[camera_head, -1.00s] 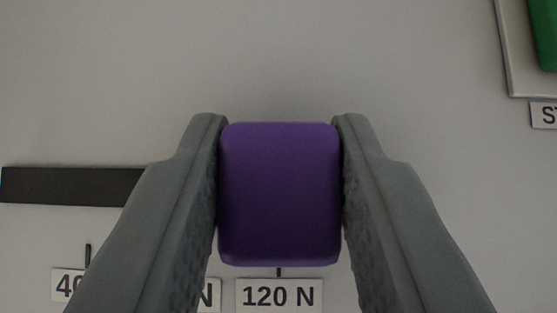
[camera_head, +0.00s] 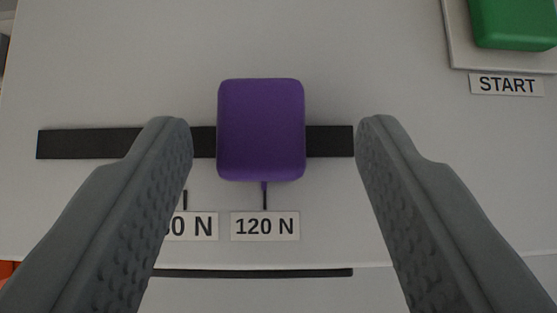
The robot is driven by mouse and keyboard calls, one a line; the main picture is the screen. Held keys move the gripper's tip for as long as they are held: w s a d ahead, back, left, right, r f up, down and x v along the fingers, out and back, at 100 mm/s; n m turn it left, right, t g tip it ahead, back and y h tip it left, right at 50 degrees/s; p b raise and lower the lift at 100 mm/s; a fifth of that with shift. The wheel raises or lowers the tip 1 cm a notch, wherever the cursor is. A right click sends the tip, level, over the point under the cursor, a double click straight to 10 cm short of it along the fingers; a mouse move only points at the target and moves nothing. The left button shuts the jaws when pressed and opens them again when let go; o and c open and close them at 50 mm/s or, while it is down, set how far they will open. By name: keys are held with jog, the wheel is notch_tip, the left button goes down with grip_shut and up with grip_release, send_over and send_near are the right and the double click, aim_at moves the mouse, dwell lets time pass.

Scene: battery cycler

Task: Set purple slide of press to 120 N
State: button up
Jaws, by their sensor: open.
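The purple slide (camera_head: 261,130) sits on a black horizontal track (camera_head: 80,144) on the pale panel. Its small pointer below lines up with the tick above the "120 N" label (camera_head: 265,226). My gripper (camera_head: 274,135) is open, with one finger on each side of the slide and a clear gap on both sides. The fingers touch nothing that I can see. A second label (camera_head: 197,226) to the left is partly hidden by the left finger and reads "0 N" at its end.
A green button (camera_head: 515,24) on a raised pale plate is at the top right, with a "START" label (camera_head: 506,84) below it. A dark slot (camera_head: 255,273) runs under the labels. An orange part shows at the lower left edge.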

jog(key=v, duration=1.4)
jog(key=s+a+f+t, duration=0.4)
jog(key=s+f, duration=0.3)
jog(key=s, duration=0.5)
jog(key=s+a+f+t, duration=0.4)
jog(key=s+f, duration=0.4)
jog(key=s, duration=0.5)
jog(key=shift+s+a, duration=0.25)
jog(key=shift+f, duration=0.15)
jog(key=shift+c, duration=0.4)
dwell(1.8)
